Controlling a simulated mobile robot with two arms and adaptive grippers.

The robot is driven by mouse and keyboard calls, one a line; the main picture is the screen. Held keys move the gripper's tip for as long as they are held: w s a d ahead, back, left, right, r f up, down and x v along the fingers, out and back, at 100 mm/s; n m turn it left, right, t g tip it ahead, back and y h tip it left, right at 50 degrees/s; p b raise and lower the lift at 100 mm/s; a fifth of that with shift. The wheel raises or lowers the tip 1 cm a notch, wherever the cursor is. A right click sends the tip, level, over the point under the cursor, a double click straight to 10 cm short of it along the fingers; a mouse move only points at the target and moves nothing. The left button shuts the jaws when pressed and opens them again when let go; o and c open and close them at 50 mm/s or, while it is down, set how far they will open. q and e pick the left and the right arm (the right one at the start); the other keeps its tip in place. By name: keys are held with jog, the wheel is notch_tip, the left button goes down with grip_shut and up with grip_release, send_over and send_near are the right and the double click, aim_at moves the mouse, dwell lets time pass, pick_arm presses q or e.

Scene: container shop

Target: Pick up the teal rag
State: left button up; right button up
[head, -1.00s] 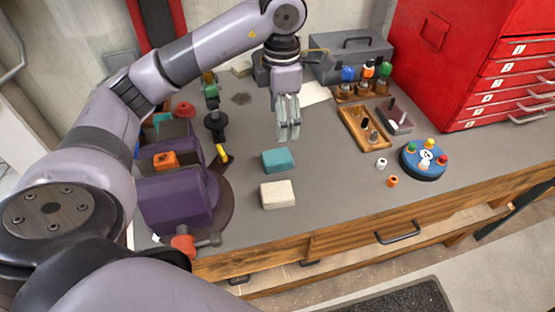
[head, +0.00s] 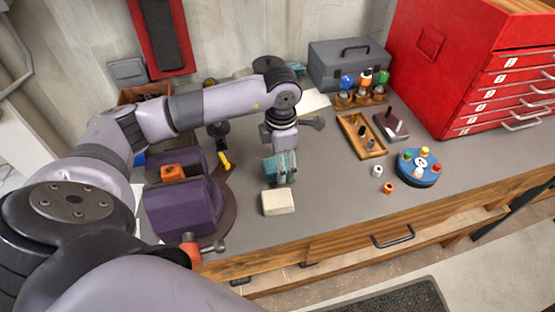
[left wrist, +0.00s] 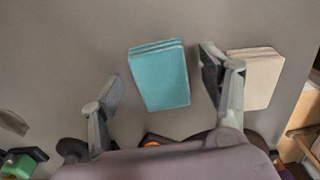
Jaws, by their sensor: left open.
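The teal rag (left wrist: 160,78) is a folded block lying on the grey bench top. In the left wrist view it lies between the two spread fingers of my left gripper (left wrist: 163,85), with a gap to the left finger and a narrow gap to the right one. In the head view my left gripper (head: 280,172) points down over the teal rag (head: 272,170) and partly hides it. The left gripper is open and empty. My right gripper is in neither view.
A cream folded rag (head: 278,202) lies just in front of the teal one, close to the right finger. A purple vise (head: 180,207) stands to the left. A wooden tray (head: 372,152) and a blue round holder (head: 433,178) are to the right.

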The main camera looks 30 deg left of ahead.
pick_arm(q)
jog(key=shift+c, duration=0.4)
jog(key=c, duration=1)
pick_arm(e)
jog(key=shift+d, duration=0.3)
pick_arm(q)
jog(key=shift+c, duration=0.4)
